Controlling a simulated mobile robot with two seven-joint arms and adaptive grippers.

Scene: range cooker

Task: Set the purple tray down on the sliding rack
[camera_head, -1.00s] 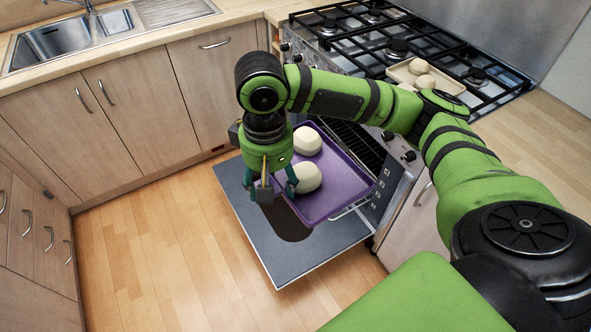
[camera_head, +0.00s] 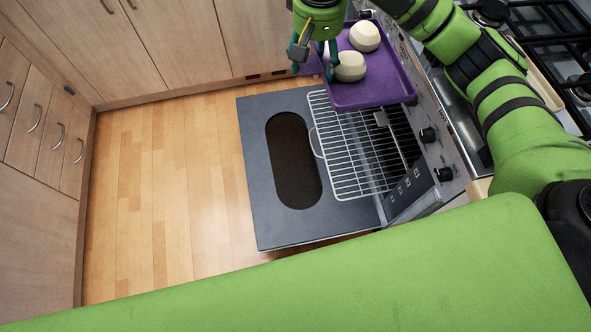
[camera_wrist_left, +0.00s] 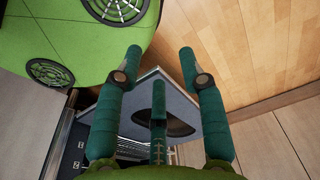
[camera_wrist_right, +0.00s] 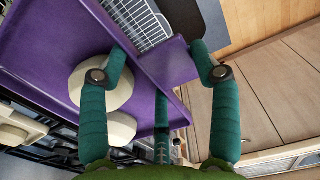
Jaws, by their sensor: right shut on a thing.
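The purple tray (camera_head: 372,95) is at the top of the head view, with two pale dough balls on it, one (camera_head: 365,37) behind the other (camera_head: 349,67). My right gripper (camera_head: 315,60) is shut on the tray's left edge; the right wrist view shows its fingers on either side of a purple edge tab (camera_wrist_right: 168,62). The sliding rack (camera_head: 345,160) is a pale wire grid, pulled out over the open oven door. The tray covers the rack's far end; I cannot tell the gap between them. My left gripper (camera_wrist_left: 160,55) is open and empty in the left wrist view.
The open grey oven door (camera_head: 265,215), with a dark oval window (camera_head: 295,160), lies flat left of the rack. Cooker knobs (camera_head: 428,135) are on the right and burner grates at the upper right. Wooden cabinets (camera_head: 180,45) stand behind. Wooden floor is free on the left.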

